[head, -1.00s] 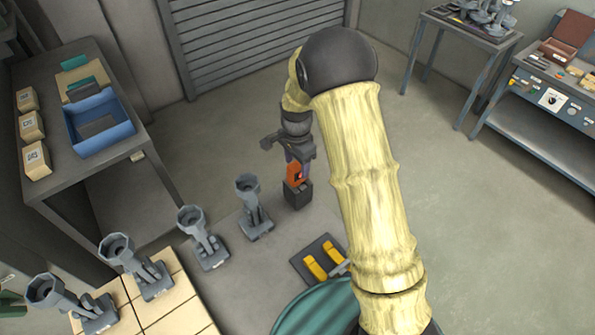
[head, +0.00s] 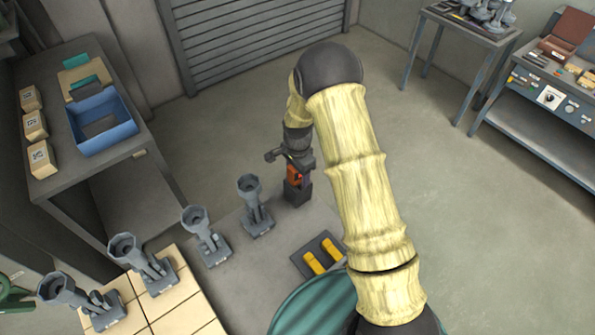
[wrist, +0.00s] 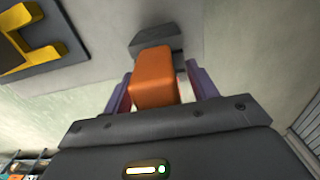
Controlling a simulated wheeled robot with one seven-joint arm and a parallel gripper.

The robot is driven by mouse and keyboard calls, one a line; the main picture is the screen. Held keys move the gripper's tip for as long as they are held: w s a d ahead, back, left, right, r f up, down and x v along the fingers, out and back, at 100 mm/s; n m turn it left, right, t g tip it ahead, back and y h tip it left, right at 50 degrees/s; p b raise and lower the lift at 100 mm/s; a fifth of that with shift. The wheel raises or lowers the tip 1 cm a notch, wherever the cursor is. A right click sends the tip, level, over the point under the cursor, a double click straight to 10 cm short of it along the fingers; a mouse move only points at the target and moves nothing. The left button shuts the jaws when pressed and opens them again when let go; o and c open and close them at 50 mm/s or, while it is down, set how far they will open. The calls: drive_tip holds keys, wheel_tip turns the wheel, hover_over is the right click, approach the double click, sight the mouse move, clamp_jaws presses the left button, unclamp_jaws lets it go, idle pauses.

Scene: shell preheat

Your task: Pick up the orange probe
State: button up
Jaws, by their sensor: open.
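The orange probe (head: 293,177) stands upright in a dark grey block holder (head: 297,196) near the far end of the grey work surface. In the wrist view the orange probe (wrist: 153,77) lies between the two purple fingers of my gripper (wrist: 158,90), with the grey holder (wrist: 158,40) beyond it. My gripper (head: 297,172) is above the holder in the head view. Its jaws are open, one finger on each side of the probe. Contact between fingers and probe cannot be made out.
Several grey cup-topped stands (head: 255,205) line the work surface to the left. A dark tray with yellow pieces (head: 318,256) lies nearer, and it also shows in the wrist view (wrist: 40,45). A side table with a blue bin (head: 103,135) is at left. Open floor lies beyond.

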idle(0.4)
drive_tip(key=c, duration=1.1)
drive_tip(key=shift+w+r, duration=0.1)
drive_tip(key=shift+r, duration=0.05)
drive_tip(key=shift+c, duration=0.2)
drive_tip(key=shift+r+b, duration=0.5)
drive_tip(key=shift+r, duration=0.15)
wheel_tip(320, 180, up, 9)
drive_tip(key=b, duration=0.3)
drive_tip(key=shift+f, duration=0.2)
drive_tip(key=shift+f, duration=0.1)
